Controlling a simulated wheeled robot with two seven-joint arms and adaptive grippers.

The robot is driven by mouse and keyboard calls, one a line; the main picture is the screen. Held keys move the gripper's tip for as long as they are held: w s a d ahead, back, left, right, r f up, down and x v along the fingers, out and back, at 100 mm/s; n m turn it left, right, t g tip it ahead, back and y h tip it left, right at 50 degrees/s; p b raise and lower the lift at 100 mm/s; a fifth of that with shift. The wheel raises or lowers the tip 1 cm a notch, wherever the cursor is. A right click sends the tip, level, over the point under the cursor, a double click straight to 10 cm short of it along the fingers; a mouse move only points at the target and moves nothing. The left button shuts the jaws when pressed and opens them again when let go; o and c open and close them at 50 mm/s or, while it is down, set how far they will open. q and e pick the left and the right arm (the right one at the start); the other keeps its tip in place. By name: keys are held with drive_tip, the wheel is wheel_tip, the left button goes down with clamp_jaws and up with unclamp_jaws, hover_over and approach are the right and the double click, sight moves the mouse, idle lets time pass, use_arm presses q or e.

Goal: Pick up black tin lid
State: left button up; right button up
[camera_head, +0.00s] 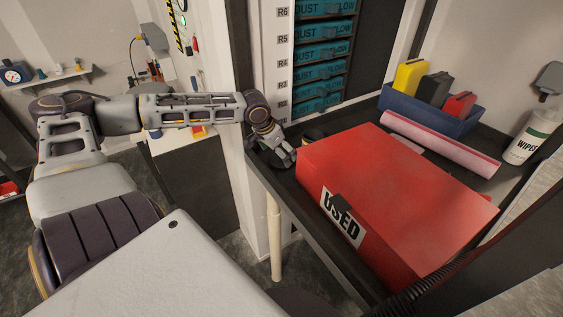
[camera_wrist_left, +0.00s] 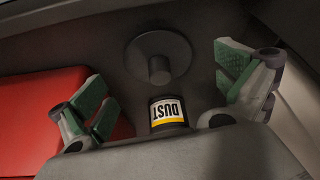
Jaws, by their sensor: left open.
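The black tin lid (camera_wrist_left: 143,50) is a flat round disc with a short knob (camera_wrist_left: 159,70), lying on the dark shelf in the left wrist view. A black tin with a yellow band and a "DUST" label (camera_wrist_left: 167,110) is just below the lid in that view. My left gripper (camera_wrist_left: 165,88) is open, its green-padded fingers spread to either side of the knob and tin, with nothing held. In the head view my left gripper (camera_head: 284,157) is at the shelf's left end, beside the red box, and the lid is not discernible there. My right gripper is not in view.
A large red "USED" box (camera_head: 400,195) stands close to the right of my left gripper; its red side also shows in the wrist view (camera_wrist_left: 35,115). Behind it are a pink roll (camera_head: 440,145), a blue bin (camera_head: 455,122) and a wipes tub (camera_head: 528,145).

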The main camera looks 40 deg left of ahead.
use_arm(q)
drive_tip(key=shift+b+x, duration=0.65)
drive_tip(key=shift+x, duration=0.65)
drive_tip(key=c, duration=0.9)
